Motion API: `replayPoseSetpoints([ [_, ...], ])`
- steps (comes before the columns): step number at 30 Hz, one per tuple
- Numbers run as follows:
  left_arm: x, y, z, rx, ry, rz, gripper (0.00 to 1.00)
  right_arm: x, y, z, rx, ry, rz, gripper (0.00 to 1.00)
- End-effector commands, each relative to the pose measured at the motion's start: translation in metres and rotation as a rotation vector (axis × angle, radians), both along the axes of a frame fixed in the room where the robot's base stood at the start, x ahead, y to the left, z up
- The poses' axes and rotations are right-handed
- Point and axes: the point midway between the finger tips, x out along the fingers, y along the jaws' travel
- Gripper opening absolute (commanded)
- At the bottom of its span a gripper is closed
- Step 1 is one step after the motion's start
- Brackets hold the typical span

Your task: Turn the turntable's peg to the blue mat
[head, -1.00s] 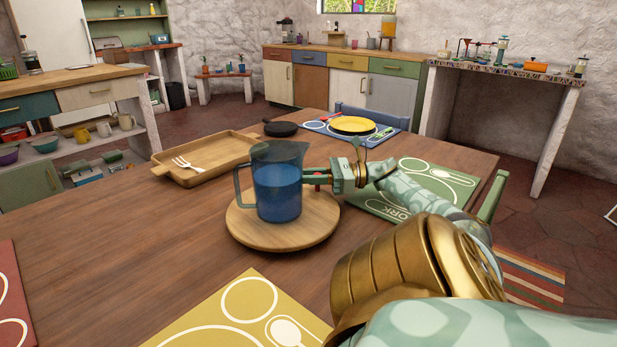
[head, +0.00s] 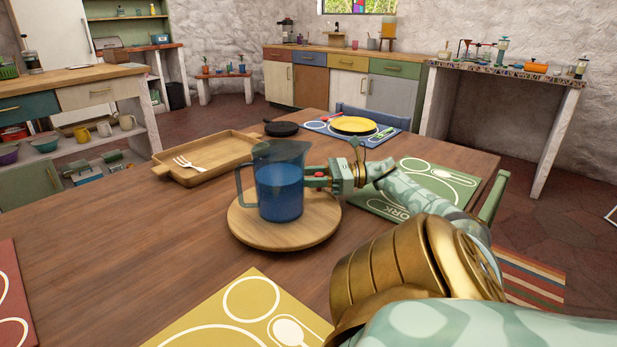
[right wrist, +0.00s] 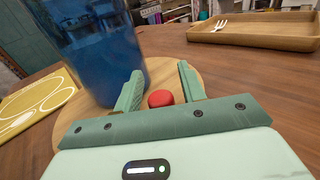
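The round wooden turntable (head: 255,235) stands on the table and carries a blue-filled jug (head: 279,192). Its red peg (right wrist: 160,98) sits near the rim, on the right side in the head view, where my gripper mostly hides it. My right gripper (head: 310,180) is at that rim beside the jug. In the right wrist view its fingers (right wrist: 159,84) are apart, one on each side of the peg, with small gaps showing. The blue mat (head: 352,141) lies at the table's far edge under a yellow plate (head: 354,125). My left gripper is not in view.
A wooden tray (head: 215,170) with a fork lies behind and left of the turntable. A black pan (head: 281,129) is beyond it. A green mat (head: 440,172) lies right, a yellow mat (head: 235,305) near, a red mat (head: 8,300) far left. The table's left middle is clear.

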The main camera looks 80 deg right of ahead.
Motion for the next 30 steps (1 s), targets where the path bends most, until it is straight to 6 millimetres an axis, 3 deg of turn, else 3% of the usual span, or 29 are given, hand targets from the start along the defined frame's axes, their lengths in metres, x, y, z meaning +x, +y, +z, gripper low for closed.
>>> replayPoseSetpoints([
  [8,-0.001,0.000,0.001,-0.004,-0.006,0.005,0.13,-0.008,-0.003,0.001,0.002,-0.002,-0.004,0.40],
  [11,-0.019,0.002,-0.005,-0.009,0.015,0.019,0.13,-0.023,-0.008,0.003,0.001,-0.002,-0.006,0.40],
  [15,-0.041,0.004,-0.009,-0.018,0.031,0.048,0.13,-0.059,-0.019,0.003,0.003,0.000,-0.007,0.40],
  [18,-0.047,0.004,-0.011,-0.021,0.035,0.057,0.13,-0.087,-0.027,0.001,0.002,0.005,-0.006,0.40],
  [20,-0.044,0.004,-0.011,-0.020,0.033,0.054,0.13,-0.105,-0.032,0.000,0.001,0.007,-0.006,0.40],
  [24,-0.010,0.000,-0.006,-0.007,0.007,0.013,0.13,-0.132,-0.040,-0.004,0.000,0.011,-0.002,0.40],
  [30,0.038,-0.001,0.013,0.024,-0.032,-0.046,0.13,-0.145,-0.042,-0.005,0.002,0.009,0.007,0.40],
])
